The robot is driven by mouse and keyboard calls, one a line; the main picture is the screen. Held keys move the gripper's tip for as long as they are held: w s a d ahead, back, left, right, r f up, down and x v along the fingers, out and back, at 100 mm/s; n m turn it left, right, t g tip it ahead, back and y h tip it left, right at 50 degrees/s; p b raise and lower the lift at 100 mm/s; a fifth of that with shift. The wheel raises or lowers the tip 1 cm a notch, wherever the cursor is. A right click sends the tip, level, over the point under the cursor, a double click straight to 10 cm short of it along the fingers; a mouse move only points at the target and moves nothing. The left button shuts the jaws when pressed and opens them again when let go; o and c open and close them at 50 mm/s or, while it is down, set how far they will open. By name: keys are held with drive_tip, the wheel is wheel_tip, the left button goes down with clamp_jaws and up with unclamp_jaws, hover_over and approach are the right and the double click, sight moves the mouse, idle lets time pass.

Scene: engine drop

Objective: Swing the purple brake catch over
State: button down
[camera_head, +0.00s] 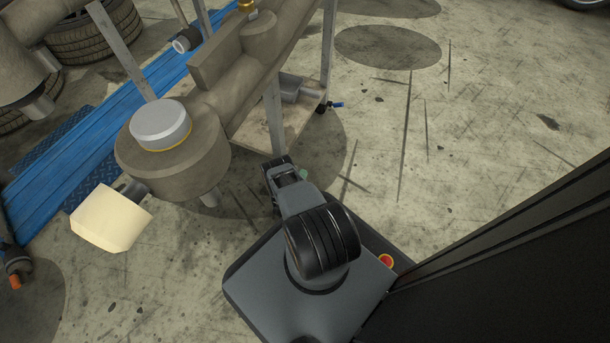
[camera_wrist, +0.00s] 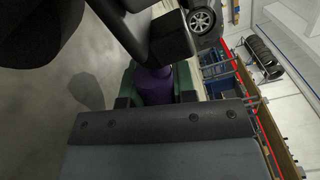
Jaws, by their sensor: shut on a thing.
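The purple brake catch (camera_wrist: 153,88) shows in the wrist view, between the green finger pads of my gripper (camera_wrist: 156,84). My gripper is shut on it. Only part of the catch shows; a dark block above and the gripper body below hide the rest. In the head view my arm reaches toward the foot of a wheeled stand with a wooden shelf (camera_head: 252,133). A small green spot shows near the arm's end there, but the fingers and the purple catch are hidden behind the arm.
A large brown-grey metal assembly with a round grey cap (camera_head: 160,122) hangs over the stand at left. A cream block (camera_head: 111,218) juts from it. A caster with a blue lever (camera_head: 335,105) is at the stand's far corner. The floor at right (camera_head: 480,130) is clear.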

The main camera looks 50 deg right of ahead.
drive_tip(key=shift+f, duration=0.1)
drive_tip(key=c, duration=0.9)
unclamp_jaws()
drive_tip(key=v, duration=1.3)
drive_tip(key=shift+s+a+p, duration=0.1)
drive_tip(key=shift+a+p, duration=0.25)
drive_tip(key=shift+a, duration=0.05)
